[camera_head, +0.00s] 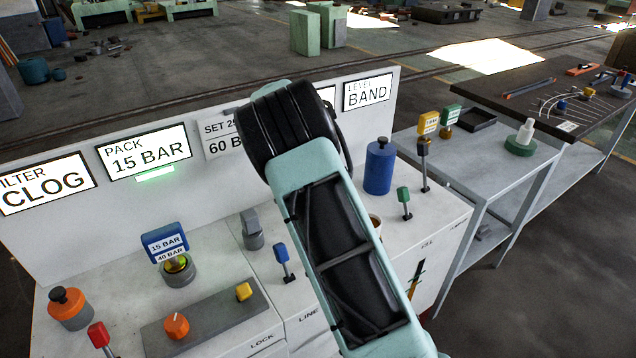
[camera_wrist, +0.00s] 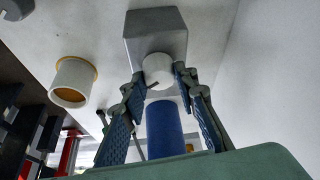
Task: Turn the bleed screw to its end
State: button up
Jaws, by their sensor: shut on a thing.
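The bleed screw appears to be a pale round knob (camera_wrist: 158,70) on the face of a grey block (camera_wrist: 155,32), seen in the wrist view. My gripper (camera_wrist: 160,76) has its two blue-padded fingers on either side of this knob and is shut on it. A blue cylinder (camera_wrist: 165,130) shows between the fingers, lower in the picture. In the head view my arm hides the gripper, the knob and the grey block. No mark showing how far the knob is turned is visible.
The console carries a blue canister (camera_head: 379,170), a green-topped lever (camera_head: 404,197), a blue-topped lever (camera_head: 282,255) and an orange knob (camera_head: 176,325). A panel with signs (camera_head: 145,152) stands behind. A white cup (camera_wrist: 72,82) shows left in the wrist view.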

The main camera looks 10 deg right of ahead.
jog(key=shift+f+m, duration=0.1)
jog(key=shift+m, duration=0.4)
jog(key=o, duration=1.2)
jog(key=shift+c, duration=0.2)
jog(key=v, duration=1.2)
jog(key=shift+w, duration=0.2)
